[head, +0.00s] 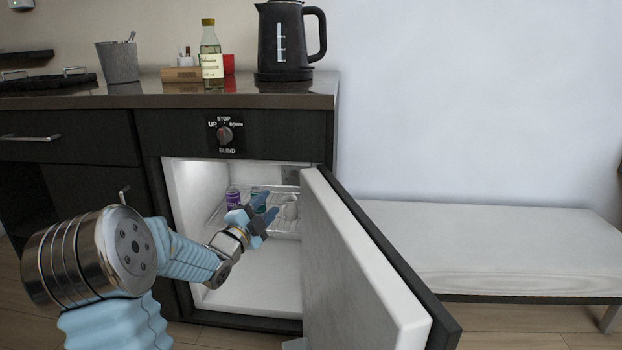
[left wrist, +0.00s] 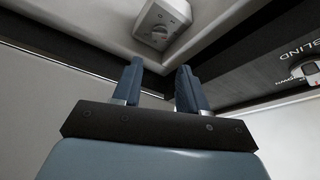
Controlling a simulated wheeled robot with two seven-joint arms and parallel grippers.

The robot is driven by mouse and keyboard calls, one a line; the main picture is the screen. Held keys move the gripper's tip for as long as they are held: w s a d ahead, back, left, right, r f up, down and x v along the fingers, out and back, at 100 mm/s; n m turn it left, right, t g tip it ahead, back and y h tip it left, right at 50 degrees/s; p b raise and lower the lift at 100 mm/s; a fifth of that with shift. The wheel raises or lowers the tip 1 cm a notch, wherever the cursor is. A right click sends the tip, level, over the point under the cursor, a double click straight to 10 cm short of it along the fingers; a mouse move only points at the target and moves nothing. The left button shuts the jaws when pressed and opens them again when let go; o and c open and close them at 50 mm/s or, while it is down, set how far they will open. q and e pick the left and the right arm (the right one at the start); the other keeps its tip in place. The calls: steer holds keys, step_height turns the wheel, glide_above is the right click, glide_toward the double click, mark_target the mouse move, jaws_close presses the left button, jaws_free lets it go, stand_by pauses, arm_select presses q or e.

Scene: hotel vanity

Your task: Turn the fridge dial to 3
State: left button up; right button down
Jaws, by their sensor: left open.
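The small fridge (head: 183,195) stands open under the counter, its thick white door (head: 350,270) swung out to the right. In the left wrist view, a pale control box with a small round dial (left wrist: 162,31) sits high in an inner corner of the fridge. The dial's markings are too small to read. In the head view the grey box (head: 290,175) shows at the upper right inside. My left gripper (head: 263,216) is at the fridge opening, open and empty. In the left wrist view its fingers (left wrist: 160,75) point toward the dial, apart from it. My right gripper is out of view.
Several cans (head: 233,194) stand on the wire shelf (head: 285,222) behind my gripper. A blind switch knob (head: 225,134) is on the panel above the opening. A kettle (head: 285,40) and a bottle (head: 211,55) stand on the counter. A bench (head: 500,235) is at right.

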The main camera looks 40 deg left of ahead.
mark_target(294, 177)
arm_select(q)
steer(key=x, duration=1.2)
steer(key=shift+w+a+f+p, duration=0.1)
steer(key=shift+w+f+p, duration=0.05)
steer(key=shift+w+p, duration=0.15)
steer(key=c, duration=0.8)
